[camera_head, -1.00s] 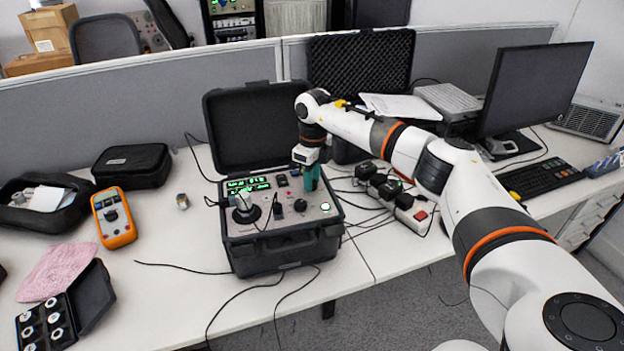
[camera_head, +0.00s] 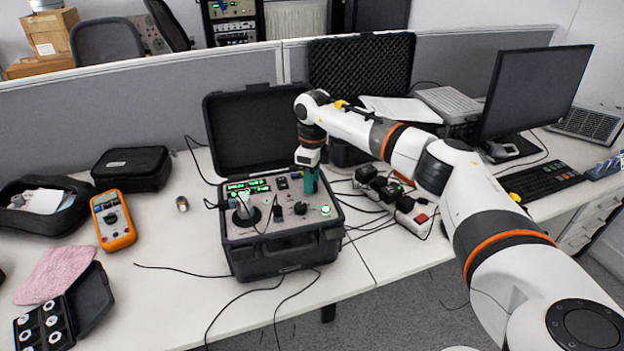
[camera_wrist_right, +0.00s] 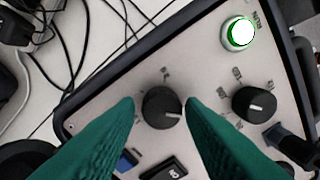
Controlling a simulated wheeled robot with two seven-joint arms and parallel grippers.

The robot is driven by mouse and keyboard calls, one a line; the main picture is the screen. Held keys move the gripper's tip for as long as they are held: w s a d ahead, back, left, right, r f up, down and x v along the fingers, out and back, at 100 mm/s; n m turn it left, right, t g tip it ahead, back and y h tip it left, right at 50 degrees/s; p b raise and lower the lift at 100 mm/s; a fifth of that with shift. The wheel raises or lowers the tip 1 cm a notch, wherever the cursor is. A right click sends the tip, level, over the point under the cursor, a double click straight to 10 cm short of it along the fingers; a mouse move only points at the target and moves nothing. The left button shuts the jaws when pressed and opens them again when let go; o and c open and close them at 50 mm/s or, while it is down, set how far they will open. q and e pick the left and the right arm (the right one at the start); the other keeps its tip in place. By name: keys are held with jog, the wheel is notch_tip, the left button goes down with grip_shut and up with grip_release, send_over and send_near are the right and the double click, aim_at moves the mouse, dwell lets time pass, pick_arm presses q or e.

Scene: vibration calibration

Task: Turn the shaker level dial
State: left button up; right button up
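The shaker unit is an open black case (camera_head: 285,255) with a grey control panel on the desk. My right gripper (camera_head: 310,190), with green fingers, points down at the panel's back right part. In the right wrist view its fingertips (camera_wrist_right: 160,103) stand on either side of a round black dial (camera_wrist_right: 162,107) with a pale pointer line. The fingers are open, with narrow gaps to the dial. A second black dial (camera_wrist_right: 254,104) is to the right, and also shows in the head view (camera_head: 301,208). Dial labels are too small to read. My left gripper is out of view.
A lit green button (camera_wrist_right: 238,33) is on the panel, and a metal shaker post (camera_head: 244,210) stands at its left. A power strip (camera_head: 412,215) with plugs and cables lies right of the case. An orange multimeter (camera_head: 113,220) lies left.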

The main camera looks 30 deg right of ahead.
jog(key=shift+o, duration=1)
jog(key=shift+f, duration=0.1)
notch_tip(320, 180, up, 12)
jog(key=b, duration=0.1)
jog(key=shift+w+d+b, duration=0.15)
jog(key=shift+d+b, duration=0.1)
jog(key=shift+b, duration=0.15)
jog(key=shift+f, duration=0.1)
